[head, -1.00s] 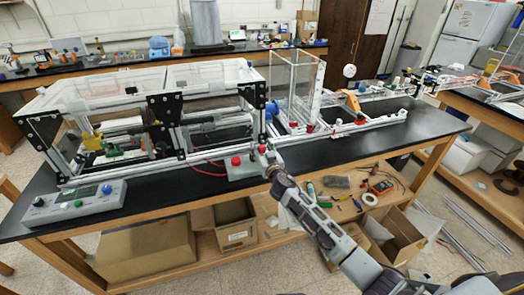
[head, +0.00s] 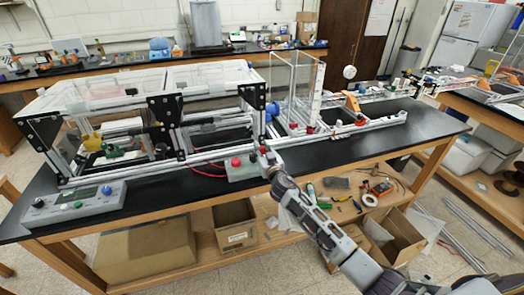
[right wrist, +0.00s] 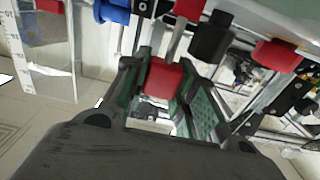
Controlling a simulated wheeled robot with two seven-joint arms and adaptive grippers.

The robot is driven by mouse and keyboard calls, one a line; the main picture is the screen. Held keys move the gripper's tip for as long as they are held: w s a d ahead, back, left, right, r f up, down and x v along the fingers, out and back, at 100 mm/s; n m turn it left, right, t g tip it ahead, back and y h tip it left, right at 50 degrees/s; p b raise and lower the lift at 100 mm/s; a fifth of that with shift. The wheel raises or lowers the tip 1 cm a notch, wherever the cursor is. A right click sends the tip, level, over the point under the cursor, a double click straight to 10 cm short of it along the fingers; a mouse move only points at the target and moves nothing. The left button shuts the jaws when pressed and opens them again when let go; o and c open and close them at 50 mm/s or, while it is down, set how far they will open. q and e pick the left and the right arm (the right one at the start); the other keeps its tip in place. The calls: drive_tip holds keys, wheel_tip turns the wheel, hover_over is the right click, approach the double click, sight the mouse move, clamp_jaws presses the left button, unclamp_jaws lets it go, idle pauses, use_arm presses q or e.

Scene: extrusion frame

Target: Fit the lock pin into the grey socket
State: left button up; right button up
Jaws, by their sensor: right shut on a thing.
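My right gripper (head: 266,163) is at the front edge of the black bench, by the right end of the white-framed rig. In the right wrist view my right gripper (right wrist: 170,90) has its green-padded fingers on either side of a red block-like head (right wrist: 163,79), which looks like the lock pin's head. A grey shaft (right wrist: 175,42) runs up from it towards another red knob (right wrist: 190,8). I cannot tell whether the shaft's tip is in anything. I cannot pick out the grey socket for certain. My left gripper is not in view.
Near the fingers are a black block (right wrist: 210,38), a red part (right wrist: 278,55) and a blue part (right wrist: 112,11). A control box with a red button (head: 237,162) sits just left of the gripper. A grey control panel (head: 75,204) stands at the bench's left front.

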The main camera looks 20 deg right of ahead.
drive_tip(key=shift+r+p, duration=0.45)
drive_tip(key=shift+r, duration=4.55)
